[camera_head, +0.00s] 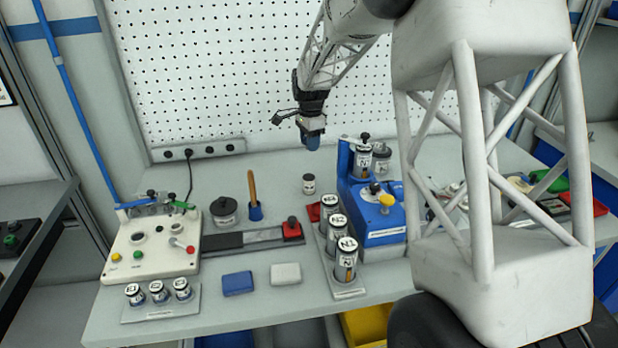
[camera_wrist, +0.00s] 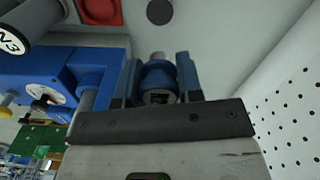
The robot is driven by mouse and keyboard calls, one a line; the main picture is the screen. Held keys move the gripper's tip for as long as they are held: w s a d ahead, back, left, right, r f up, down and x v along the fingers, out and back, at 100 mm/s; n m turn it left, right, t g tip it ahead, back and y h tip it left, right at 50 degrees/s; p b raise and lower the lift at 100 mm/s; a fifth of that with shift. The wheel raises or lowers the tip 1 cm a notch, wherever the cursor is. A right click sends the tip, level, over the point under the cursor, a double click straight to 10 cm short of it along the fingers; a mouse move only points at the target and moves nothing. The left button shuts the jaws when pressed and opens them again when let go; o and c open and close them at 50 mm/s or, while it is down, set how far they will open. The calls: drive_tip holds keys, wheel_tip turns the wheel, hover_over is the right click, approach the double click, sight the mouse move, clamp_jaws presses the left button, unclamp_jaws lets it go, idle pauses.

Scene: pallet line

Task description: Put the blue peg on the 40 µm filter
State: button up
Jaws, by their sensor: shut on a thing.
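My gripper (camera_head: 312,132) hangs in the air above the back of the bench, in front of the pegboard. In the wrist view its two fingers (camera_wrist: 158,88) are closed on a short blue cylindrical piece, the blue peg (camera_wrist: 158,74), with a paler end sticking out past the fingers. In the head view the peg (camera_head: 313,144) points down, well clear of the bench. I cannot read a 40 µm label in either view, so I cannot tell which thing is the filter.
A blue machine (camera_head: 375,215) stands right of a rack with labelled canisters (camera_head: 338,233). A white control box (camera_head: 150,245), a black-lidded pot (camera_head: 224,210) and small labelled vials (camera_head: 158,292) are at left.

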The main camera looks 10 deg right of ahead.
drive_tip(key=shift+f, duration=0.1)
hover_over(310, 176)
drive_tip(key=shift+f, duration=3)
drive_tip(key=shift+f, duration=1.9)
drive_tip(key=o, duration=0.9)
drive_tip(key=shift+f, duration=0.15)
wheel_tip(310, 176, up, 12)
drive_tip(key=shift+r, duration=0.15)
